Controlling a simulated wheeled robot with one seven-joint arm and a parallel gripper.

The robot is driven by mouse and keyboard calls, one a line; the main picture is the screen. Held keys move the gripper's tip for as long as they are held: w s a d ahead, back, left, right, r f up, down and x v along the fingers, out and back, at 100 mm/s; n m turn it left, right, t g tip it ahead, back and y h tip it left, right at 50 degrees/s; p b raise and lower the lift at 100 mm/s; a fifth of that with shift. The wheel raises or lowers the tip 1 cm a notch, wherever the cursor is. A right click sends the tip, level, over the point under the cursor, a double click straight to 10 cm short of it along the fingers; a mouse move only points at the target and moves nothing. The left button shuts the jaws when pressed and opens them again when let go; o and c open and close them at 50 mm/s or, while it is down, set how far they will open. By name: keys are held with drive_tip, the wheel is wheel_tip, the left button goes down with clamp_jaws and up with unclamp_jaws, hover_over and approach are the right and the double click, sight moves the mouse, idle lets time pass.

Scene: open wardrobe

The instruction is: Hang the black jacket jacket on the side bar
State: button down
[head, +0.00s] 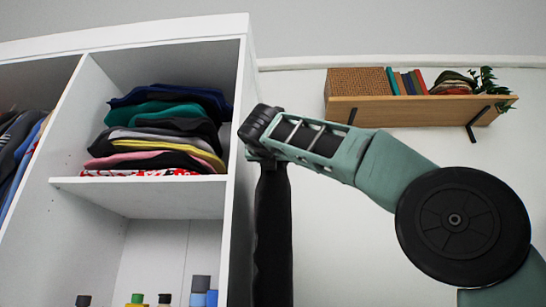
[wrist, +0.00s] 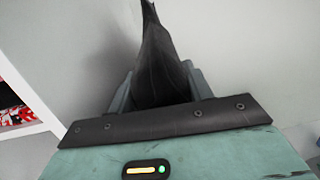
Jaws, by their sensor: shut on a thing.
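The black jacket (head: 272,235) hangs straight down from my gripper (head: 262,155) in the head view, just right of the wardrobe's side panel. My gripper is shut on the jacket's upper part. In the wrist view the dark cloth (wrist: 162,60) runs up between the two fingers (wrist: 160,85), close to a pale surface. The jacket's lower end is cut off by the bottom of the head view. I cannot make out the side bar in either view; whether the jacket touches the panel cannot be told.
The white wardrobe (head: 240,110) stands at the left, with folded clothes (head: 165,130) on a shelf and bottles (head: 200,290) below. Hanging clothes (head: 18,150) are at the far left. A wooden wall shelf (head: 420,110) with books and a plant is at the upper right.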

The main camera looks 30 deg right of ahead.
drive_tip(key=shift+p+x, duration=0.5)
drive_tip(key=shift+x, duration=1.3)
drive_tip(key=shift+f, duration=0.15)
drive_tip(key=shift+f, duration=0.2)
drive_tip(key=shift+f+b, duration=0.95)
drive_tip(key=shift+b, duration=0.2)
drive_tip(key=shift+w+f+b, duration=0.1)
drive_tip(key=shift+f+b, duration=0.3)
drive_tip(key=shift+f, duration=0.15)
drive_tip(key=c, duration=0.6)
unclamp_jaws()
drive_tip(key=shift+o, duration=0.2)
drive_tip(key=shift+f, duration=0.1)
drive_tip(key=b+v, duration=0.5)
drive_tip(key=v, duration=1.2)
drive_tip(key=shift+a, duration=0.2)
